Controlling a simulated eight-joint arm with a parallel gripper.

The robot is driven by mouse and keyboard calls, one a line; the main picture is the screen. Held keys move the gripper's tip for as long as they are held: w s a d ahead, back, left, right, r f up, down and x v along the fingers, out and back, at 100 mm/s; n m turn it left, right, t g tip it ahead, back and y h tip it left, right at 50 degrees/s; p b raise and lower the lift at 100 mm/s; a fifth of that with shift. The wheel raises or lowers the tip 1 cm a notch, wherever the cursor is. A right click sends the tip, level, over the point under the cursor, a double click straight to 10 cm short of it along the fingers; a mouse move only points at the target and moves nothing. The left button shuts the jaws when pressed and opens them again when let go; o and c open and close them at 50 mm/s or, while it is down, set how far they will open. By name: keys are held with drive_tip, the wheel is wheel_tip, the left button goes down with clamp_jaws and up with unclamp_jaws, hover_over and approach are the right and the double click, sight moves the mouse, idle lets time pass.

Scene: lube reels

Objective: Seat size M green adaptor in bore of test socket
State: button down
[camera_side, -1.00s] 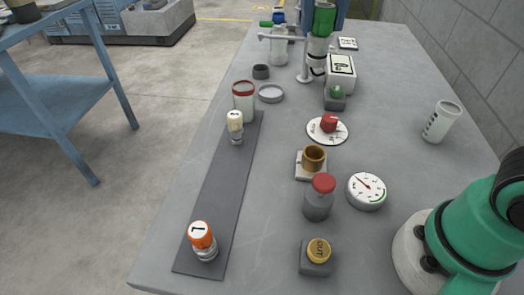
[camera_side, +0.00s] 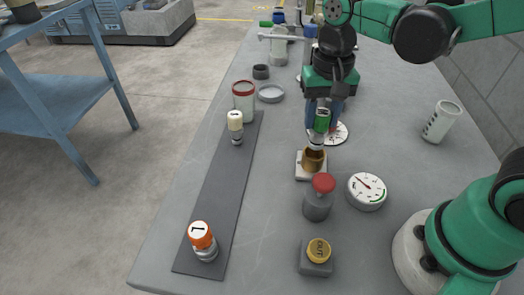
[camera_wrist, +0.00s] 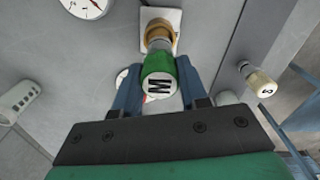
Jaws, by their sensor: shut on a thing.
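The green adaptor marked M (camera_wrist: 160,84) is held between the two blue fingers of my gripper (camera_wrist: 158,100) in the wrist view. In the side view the adaptor (camera_side: 321,122) hangs upright below my gripper (camera_side: 324,112). The test socket is a brass-coloured ring on a white square base (camera_side: 303,175), also visible in the wrist view (camera_wrist: 172,18). The adaptor's metal lower end is right at the socket's top. I cannot tell whether it has entered the bore, as the adaptor hides part of the opening.
A grey post with a red cap (camera_side: 318,199) stands just in front of the socket, with a dial gauge (camera_side: 367,191) to its right. A dark mat (camera_side: 222,190) holds an orange adaptor (camera_side: 202,238) and a cream one (camera_side: 235,124).

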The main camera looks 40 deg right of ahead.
sight(317, 135)
drive_tip(key=shift+f, duration=2.2)
drive_tip(key=shift+f, duration=0.1)
drive_tip(key=shift+c, duration=2.4)
unclamp_jaws()
wheel_tip(317, 135, up, 12)
drive_tip(key=shift+f, duration=0.1)
drive_tip(key=shift+s+d+f+n+t, duration=0.2)
drive_tip(key=shift+d+n+t, duration=0.1)
drive_tip(key=shift+n+t, duration=0.25)
drive_tip(key=shift+s+d+f+n+t, duration=0.1)
drive_tip(key=shift+d+f+n+t, duration=0.25)
drive_tip(key=shift+f+n+t, duration=0.55)
drive_tip(key=shift+w+d+f+n+t, duration=0.1)
drive_tip(key=shift+d+f+n+t, duration=0.3)
drive_tip(key=shift+n+t, duration=0.55)
drive_tip(key=shift+s+d+f+n+t, duration=0.1)
drive_tip(key=shift+d+f+n+t, duration=0.4)
drive_tip(key=shift+t, duration=0.7)
